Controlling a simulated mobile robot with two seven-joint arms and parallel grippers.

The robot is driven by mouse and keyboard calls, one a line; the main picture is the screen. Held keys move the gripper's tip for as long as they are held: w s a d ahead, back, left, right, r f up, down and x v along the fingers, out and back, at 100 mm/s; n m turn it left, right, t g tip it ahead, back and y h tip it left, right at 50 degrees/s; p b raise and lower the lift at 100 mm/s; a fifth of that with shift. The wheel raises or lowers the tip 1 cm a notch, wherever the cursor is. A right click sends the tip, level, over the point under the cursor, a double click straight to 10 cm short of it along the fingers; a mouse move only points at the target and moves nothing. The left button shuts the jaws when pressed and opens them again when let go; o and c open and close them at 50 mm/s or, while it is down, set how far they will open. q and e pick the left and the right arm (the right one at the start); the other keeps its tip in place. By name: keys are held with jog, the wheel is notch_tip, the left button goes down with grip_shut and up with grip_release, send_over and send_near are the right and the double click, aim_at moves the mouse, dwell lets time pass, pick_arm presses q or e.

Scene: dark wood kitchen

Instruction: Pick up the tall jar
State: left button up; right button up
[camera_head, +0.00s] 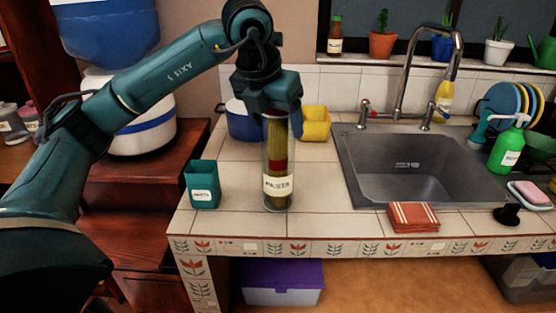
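The tall jar (277,188) is a clear cylinder with a "PASTA" label, upright on the tiled counter left of the sink. Yellow pasta and a red band show inside it. My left gripper (271,108) points down at the top of the jar and hides its upper end. I cannot tell whether the fingers touch the jar or how far apart they are. My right gripper is not in view.
A teal container (202,185) stands left of the jar. A blue pot (240,125) and a yellow container (316,123) are behind it. The sink (405,170) and a folded red cloth (413,217) are to the right. Bare tiles surround the jar's base.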

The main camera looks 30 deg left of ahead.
pick_arm(q)
jog(key=c, duration=0.9)
jog(key=shift+r, duration=0.1)
jog(key=shift+c, duration=0.2)
